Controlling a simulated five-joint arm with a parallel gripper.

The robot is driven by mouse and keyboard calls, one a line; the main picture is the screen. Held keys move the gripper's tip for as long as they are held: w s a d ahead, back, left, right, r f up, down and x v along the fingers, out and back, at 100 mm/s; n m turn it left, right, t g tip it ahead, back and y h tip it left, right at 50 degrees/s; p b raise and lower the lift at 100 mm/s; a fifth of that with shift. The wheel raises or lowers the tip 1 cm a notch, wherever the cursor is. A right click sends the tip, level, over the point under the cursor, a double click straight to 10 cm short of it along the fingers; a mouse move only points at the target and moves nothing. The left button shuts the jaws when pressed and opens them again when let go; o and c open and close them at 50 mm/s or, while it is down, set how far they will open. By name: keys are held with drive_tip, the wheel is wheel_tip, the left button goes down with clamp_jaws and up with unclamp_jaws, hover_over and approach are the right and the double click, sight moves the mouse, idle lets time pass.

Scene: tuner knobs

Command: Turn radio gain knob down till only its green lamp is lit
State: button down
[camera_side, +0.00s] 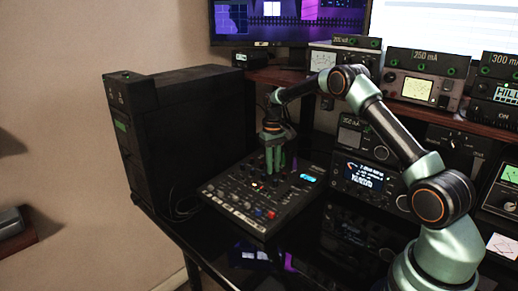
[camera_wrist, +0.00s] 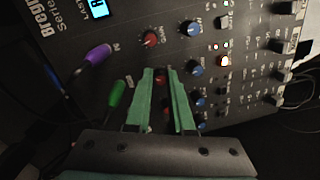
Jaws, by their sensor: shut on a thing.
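My gripper (camera_side: 275,170) points down onto a black mixer panel (camera_side: 238,212) in the side view. In the wrist view, its two green fingers (camera_wrist: 161,76) are shut on a small knob with a reddish cap, mostly hidden between them. Which label this knob carries cannot be read. Small lamps (camera_wrist: 220,46) and a bright red-orange light (camera_wrist: 224,61) glow to the right of the fingers in the wrist view. I cannot make out a lit green lamp there.
A red knob (camera_wrist: 150,38) and a blue knob (camera_wrist: 194,27) stand close to the fingers. Purple (camera_wrist: 97,54) and green (camera_wrist: 117,93) plugs rise at the left. A black computer tower (camera_side: 185,135) stands left of the panel, and a radio unit (camera_side: 362,178) with a display at right.

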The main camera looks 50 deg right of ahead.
drive_tip(key=shift+a+n, duration=0.1)
drive_tip(key=shift+n, duration=1.8)
drive_tip(key=shift+w, duration=0.1)
drive_tip(key=c, duration=1.1)
unclamp_jaws()
drive_tip(key=shift+r, duration=0.1)
drive_tip(key=shift+r, duration=0.3)
drive_tip(key=r, duration=1.1)
drive_tip(key=shift+w+r, duration=0.15)
drive_tip(key=shift+w, duration=0.15)
